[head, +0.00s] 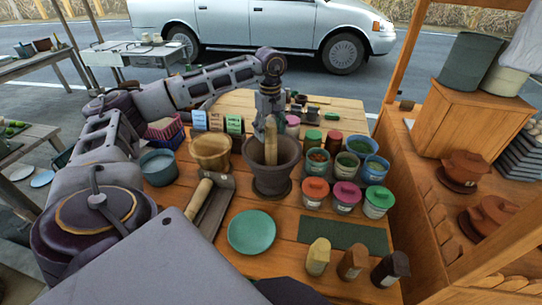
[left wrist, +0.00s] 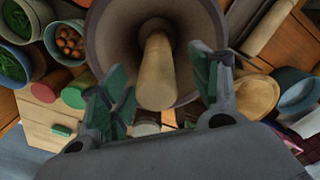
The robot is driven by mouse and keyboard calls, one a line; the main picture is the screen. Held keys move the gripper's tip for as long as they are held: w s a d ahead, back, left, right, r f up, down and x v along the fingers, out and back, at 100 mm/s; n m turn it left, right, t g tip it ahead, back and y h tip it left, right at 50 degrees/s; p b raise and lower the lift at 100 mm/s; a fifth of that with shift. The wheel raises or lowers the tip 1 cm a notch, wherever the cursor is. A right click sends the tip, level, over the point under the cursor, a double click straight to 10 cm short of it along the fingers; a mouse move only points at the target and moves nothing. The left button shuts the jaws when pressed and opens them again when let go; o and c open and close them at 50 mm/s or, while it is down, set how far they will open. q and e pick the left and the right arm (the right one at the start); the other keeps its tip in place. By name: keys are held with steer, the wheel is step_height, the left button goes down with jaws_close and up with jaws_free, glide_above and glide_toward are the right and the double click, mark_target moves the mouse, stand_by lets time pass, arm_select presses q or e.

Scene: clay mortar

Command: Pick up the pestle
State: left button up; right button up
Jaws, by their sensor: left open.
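The pestle (head: 271,142) is a pale wooden rod standing in the dark clay mortar (head: 272,178) on the wooden table. Its upper end sticks out above the mortar's rim. My left gripper (head: 267,122) is over the mortar at the pestle's top. In the left wrist view the pestle (left wrist: 156,72) leans inside the mortar's bowl (left wrist: 112,38), and its end shows between the open fingers of my left gripper (left wrist: 160,85). I cannot tell whether a finger touches it. My right gripper is not in view.
A teal plate (head: 251,232) lies in front, beside a rolling pin (head: 198,199).

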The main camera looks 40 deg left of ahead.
mark_target(271, 141)
arm_select(q)
steer(key=shift+w+f, duration=0.1)
steer(key=shift+f, duration=0.6)
step_height(271, 141, down, 3)
steer(key=shift+w+f+p, duration=0.1)
steer(key=shift+w+p, duration=0.05)
steer(key=shift+p, duration=0.2)
steer(key=shift+f, duration=0.15)
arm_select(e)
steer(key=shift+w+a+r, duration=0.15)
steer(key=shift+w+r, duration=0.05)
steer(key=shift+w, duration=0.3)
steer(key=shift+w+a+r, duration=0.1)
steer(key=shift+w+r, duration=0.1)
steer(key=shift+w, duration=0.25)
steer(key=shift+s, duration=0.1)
